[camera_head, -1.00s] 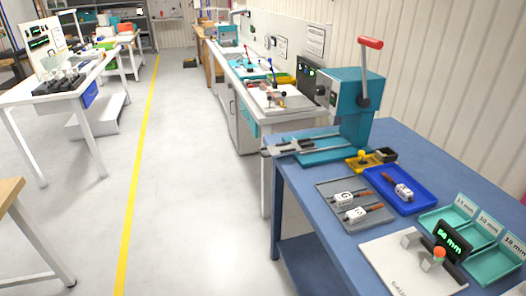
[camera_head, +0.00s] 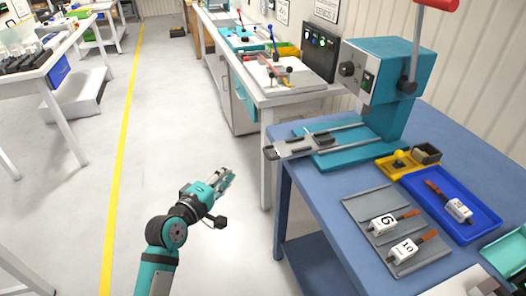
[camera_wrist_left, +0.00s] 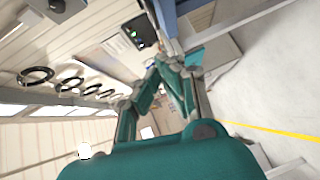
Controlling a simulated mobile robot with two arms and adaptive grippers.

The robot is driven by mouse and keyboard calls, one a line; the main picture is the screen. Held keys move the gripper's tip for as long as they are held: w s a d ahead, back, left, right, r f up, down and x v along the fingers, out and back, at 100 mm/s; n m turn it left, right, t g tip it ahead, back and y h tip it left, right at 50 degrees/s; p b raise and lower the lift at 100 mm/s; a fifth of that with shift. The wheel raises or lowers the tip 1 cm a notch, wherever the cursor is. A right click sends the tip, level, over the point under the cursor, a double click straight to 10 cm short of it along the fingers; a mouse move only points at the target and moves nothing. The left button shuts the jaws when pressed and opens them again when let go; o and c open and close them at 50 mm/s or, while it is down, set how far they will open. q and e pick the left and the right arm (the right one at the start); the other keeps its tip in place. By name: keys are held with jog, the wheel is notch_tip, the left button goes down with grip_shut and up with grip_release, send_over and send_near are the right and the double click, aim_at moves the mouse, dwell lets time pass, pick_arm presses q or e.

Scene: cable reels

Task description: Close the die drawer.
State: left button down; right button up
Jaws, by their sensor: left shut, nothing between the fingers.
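The teal press (camera_head: 385,85) stands on the blue table at the right, with a red-tipped lever. Its die drawer (camera_head: 312,143) is a grey slide on two rails, drawn out to the left of the press. Its handle end (camera_head: 271,153) sticks out past the table's left edge. My left gripper (camera_head: 229,179) is over the floor, left of and below the drawer's handle end, apart from it, shut and empty. My right gripper is not in view.
On the blue table (camera_head: 320,190) are a grey tray (camera_head: 375,213) with marked dies, a blue tray (camera_head: 470,232) with one die, and a yellow holder (camera_head: 390,165). A white bench (camera_head: 290,98) stands behind. The floor around my left arm is clear.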

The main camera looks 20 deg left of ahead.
pick_arm(q)
jog(key=w+d, duration=0.1)
jog(key=w, duration=0.2)
jog(key=w+d+f+p, duration=0.1)
jog(key=w+d, duration=0.1)
jog(key=w, duration=0.2)
jog(key=w+d+f, duration=0.1)
jog(key=w+d, duration=0.1)
jog(key=w, duration=0.2)
jog(key=shift+w, duration=0.15)
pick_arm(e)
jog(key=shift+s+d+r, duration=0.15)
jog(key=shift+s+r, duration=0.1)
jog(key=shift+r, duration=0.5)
